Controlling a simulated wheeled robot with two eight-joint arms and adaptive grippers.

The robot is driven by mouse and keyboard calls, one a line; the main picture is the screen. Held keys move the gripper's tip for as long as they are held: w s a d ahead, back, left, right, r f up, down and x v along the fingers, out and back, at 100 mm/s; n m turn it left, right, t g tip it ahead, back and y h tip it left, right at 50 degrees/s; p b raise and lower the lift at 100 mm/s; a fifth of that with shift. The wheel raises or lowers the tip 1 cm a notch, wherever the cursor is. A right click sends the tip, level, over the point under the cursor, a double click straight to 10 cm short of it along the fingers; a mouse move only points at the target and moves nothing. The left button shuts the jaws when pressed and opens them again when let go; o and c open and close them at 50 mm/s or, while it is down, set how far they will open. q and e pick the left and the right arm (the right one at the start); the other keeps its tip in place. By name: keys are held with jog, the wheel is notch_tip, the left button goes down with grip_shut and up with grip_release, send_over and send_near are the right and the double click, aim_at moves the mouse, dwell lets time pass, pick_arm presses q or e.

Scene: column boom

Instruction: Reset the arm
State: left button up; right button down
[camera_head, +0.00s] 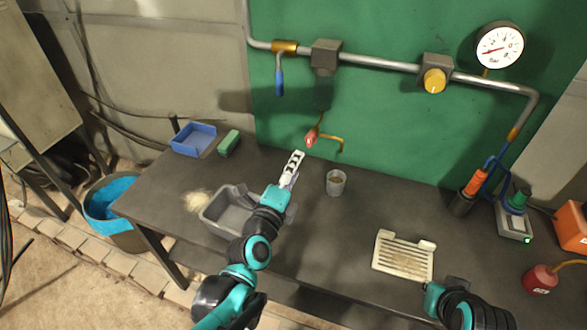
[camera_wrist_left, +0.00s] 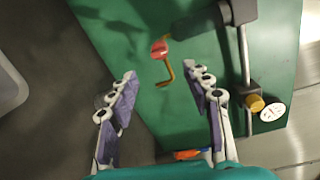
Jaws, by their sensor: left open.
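My left arm reaches from the bottom of the head view over the dark table (camera_head: 330,235). Its left gripper (camera_head: 296,156) is above the table, pointing towards the green wall panel. In the left wrist view the two fingers of the left gripper (camera_wrist_left: 168,82) are spread wide with nothing between them. A small red part (camera_head: 311,138) with a bent brass tube shows beyond the fingertips; it also shows in the wrist view (camera_wrist_left: 159,48), apart from the fingers. My right arm shows at the bottom right of the head view; its fingers are not visible.
A grey tray (camera_head: 212,215) is beside my left arm, with a grey cup (camera_head: 336,183) to its right. A slotted cream plate (camera_head: 403,257) lies at centre right. A blue bin (camera_head: 194,139) and green block (camera_head: 229,142) are at back left. A pipe (camera_head: 385,65) crosses the panel.

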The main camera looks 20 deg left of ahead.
dwell(0.4)
pick_arm(q)
jog(key=s+d+f+n+g+h, duration=0.2)
jog(key=s+d+f+n+g, duration=0.3)
jog(key=n, duration=0.4)
jog(key=s+a+f+n+g+y, duration=0.2)
jog(key=s+a+f+n+g, duration=0.2)
jog(key=s+n, duration=0.5)
jog(key=shift+s+f+n+g, duration=0.15)
jog(key=shift+f+n+g, duration=0.5)
jog(key=shift+n, duration=0.35)
